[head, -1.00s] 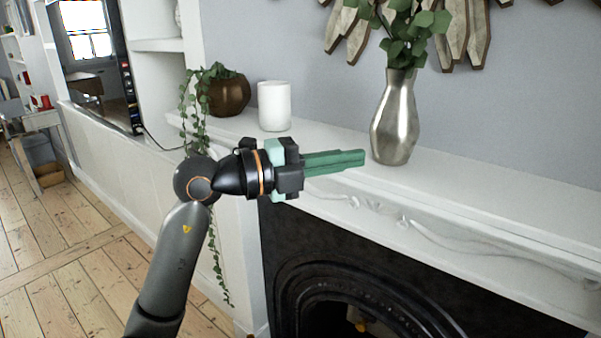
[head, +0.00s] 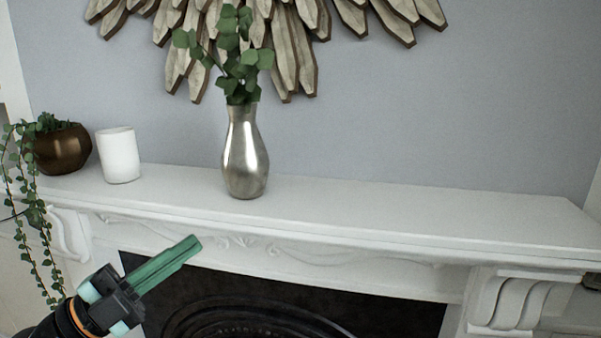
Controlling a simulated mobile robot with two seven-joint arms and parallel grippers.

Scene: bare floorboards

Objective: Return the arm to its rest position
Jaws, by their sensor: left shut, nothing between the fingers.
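My left gripper (head: 194,243) shows at the lower left of the head view, in front of the mantel's carved front and the fireplace opening. Its green fingers are shut together with nothing between them, and they point up and to the right. Only the gripper and wrist of my left arm show; the rest is out of frame. The gripper appears clear of the objects on the mantel. My right gripper is not in view.
The white mantel shelf (head: 400,212) bears a silver vase (head: 245,160) with leafy stems, a white candle-like cylinder (head: 118,156) and a brown pot (head: 62,150) with a trailing plant. The shelf's right half is bare. A dark fireplace (head: 400,318) lies below.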

